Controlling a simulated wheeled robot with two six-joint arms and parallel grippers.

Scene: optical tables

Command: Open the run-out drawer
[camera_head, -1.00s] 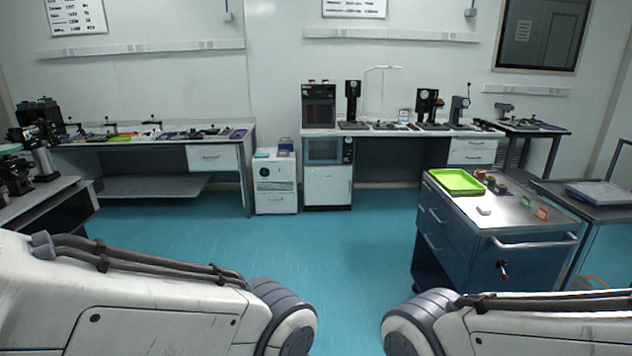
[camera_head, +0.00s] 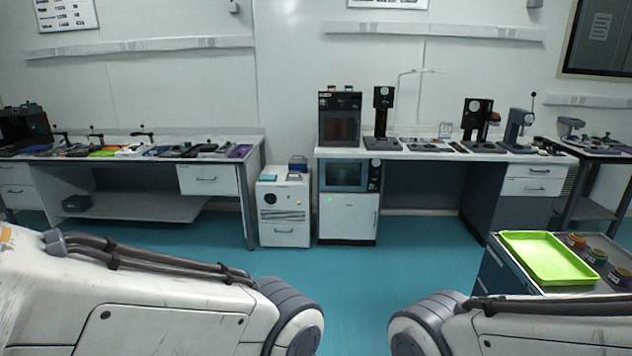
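I cannot tell which drawer is the run-out drawer. A white drawer front with a dark handle (camera_head: 207,180) hangs under the right end of the left bench. Two stacked white drawers (camera_head: 533,180) sit under the right part of the back bench. Another drawer front (camera_head: 285,234) is at the bottom of the white floor unit between the benches. All of these look shut. Drawers at the far left edge (camera_head: 14,194) are partly cut off. Only my arm links show at the bottom; both grippers are out of view.
A dark cart with a lime green tray (camera_head: 546,262) stands at the near right, with small jars (camera_head: 597,256) beside the tray. The back bench (camera_head: 440,152) holds instruments. The teal floor (camera_head: 350,270) ahead is clear up to the benches.

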